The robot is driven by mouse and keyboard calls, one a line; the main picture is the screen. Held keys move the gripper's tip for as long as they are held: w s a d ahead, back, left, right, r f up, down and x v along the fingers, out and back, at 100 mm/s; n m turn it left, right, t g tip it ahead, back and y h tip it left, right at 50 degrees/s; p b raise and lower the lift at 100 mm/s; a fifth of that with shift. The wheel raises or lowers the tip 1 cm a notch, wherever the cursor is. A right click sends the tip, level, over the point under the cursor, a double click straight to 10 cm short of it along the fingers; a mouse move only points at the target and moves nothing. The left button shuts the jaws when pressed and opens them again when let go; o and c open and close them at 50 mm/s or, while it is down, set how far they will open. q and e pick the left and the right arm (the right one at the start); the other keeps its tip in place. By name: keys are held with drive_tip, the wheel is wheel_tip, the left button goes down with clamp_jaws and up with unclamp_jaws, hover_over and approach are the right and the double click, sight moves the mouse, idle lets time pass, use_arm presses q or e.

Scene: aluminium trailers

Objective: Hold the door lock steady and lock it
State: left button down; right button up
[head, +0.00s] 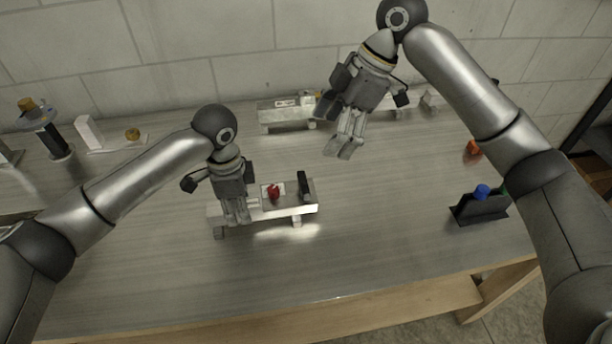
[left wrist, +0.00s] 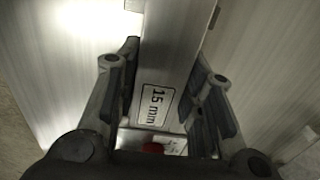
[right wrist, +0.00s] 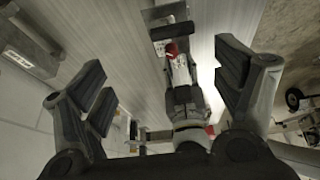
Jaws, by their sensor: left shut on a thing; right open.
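The door lock (head: 311,208) is a pale metal block on short feet in the middle of the table, with a red part (head: 273,191) and an upright black bar (head: 304,186) on top. My left gripper (head: 237,218) is shut on its left end. In the left wrist view, the fingers (left wrist: 166,65) flank the metal body with a "15 mm" label (left wrist: 155,106). My right gripper (head: 343,150) is open and empty, raised behind and right of the lock. The right wrist view shows the red part (right wrist: 171,50) and black bar (right wrist: 172,31) beyond the open fingers (right wrist: 158,65).
Another metal assembly (head: 285,115) stands along the back wall, partly behind my right gripper. A black holder with a blue-topped item (head: 482,208) stands at right, an orange object (head: 473,147) behind it. The front table is clear.

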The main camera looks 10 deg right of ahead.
sight(304, 181)
drive_tip(key=x, duration=0.4)
drive_tip(key=s+x, duration=0.1)
drive_tip(key=x, duration=0.7)
drive_tip(key=shift+s+a, duration=0.3)
drive_tip(key=shift+r, duration=0.1)
drive_tip(key=c, duration=1)
